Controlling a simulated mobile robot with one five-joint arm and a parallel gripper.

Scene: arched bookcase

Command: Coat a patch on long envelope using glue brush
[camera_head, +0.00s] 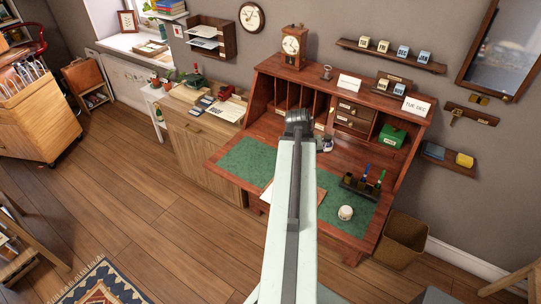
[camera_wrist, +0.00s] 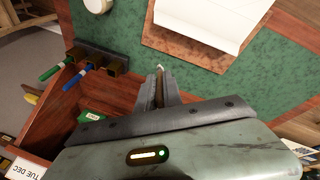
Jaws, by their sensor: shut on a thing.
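The long envelope (camera_wrist: 205,22) is a white sheet on a brown board (camera_wrist: 165,44) on the green desk mat in the wrist view. In the head view my arm covers most of that area. My gripper (camera_wrist: 160,88) is shut on a thin brown piece with a pale tip, seemingly the glue brush (camera_wrist: 160,70). The tip points toward the board's near edge and shows apart from the envelope in the picture; its height above the mat is unclear. In the head view the brush is hidden behind my arm.
A dark rack (camera_head: 358,188) with green and blue pens stands on the desk right of my arm. A round white object (camera_head: 345,212) sits in front of it. A small jar (camera_head: 327,144) stands near the pigeonholes. The left green mat (camera_head: 250,160) is clear.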

